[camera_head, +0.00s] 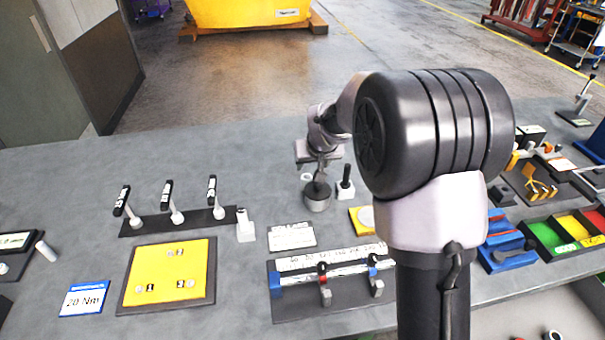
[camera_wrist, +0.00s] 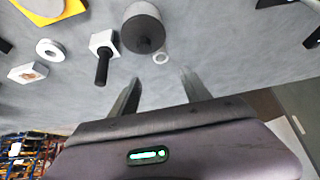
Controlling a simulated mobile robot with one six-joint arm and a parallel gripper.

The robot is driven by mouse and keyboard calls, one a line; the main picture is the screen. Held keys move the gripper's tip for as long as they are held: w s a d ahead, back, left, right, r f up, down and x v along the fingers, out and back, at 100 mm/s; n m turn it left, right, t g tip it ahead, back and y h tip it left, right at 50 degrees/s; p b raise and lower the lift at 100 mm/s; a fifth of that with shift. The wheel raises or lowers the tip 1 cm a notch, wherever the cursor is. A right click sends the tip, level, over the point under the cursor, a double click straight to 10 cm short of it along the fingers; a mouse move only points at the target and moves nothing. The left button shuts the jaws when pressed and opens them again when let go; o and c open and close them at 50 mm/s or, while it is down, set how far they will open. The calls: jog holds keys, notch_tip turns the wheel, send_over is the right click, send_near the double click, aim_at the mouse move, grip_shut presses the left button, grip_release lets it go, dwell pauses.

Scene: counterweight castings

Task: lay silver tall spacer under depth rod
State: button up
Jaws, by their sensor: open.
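My gripper (camera_wrist: 158,84) is open, with no object between its two fingers. It also shows in the head view (camera_head: 321,168), pointing down close to a round grey cylinder. That cylinder (camera_wrist: 143,28) stands just beyond the fingertips in the wrist view. A black rod on a pale hexagonal block (camera_wrist: 102,42) is next to the cylinder. A larger pale ring (camera_wrist: 50,50) lies farther left. I cannot tell which of these is the silver tall spacer or the depth rod.
A ruler fixture with a blue-ended bar (camera_head: 330,274) lies at the front. A yellow board (camera_head: 168,275) and a black rack with handles (camera_head: 178,221) are at the left. Coloured bins (camera_head: 566,236) stand at the right. Bare counter (camera_head: 240,165) lies left of my gripper.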

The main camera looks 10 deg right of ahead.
jog(key=b, duration=0.2)
send_near(307, 178)
jog(key=x, duration=0.3)
jog(key=shift+w+f, duration=0.1)
jog(key=shift+w, duration=0.1)
jog(key=x, duration=0.1)
jog(key=b+x, duration=0.1)
jog(key=x, duration=0.1)
jog(key=b+x, duration=0.1)
jog(key=x, duration=0.1)
jog(key=shift+s+a+f, duration=0.15)
jog(key=shift+s+f, duration=0.15)
jog(key=shift+s, duration=0.1)
jog(key=shift+w+f, duration=0.1)
jog(key=shift+w, duration=0.15)
jog(key=shift+s+r, duration=0.15)
jog(key=shift+r, duration=0.05)
jog(key=shift+c, duration=0.7)
grip_shut()
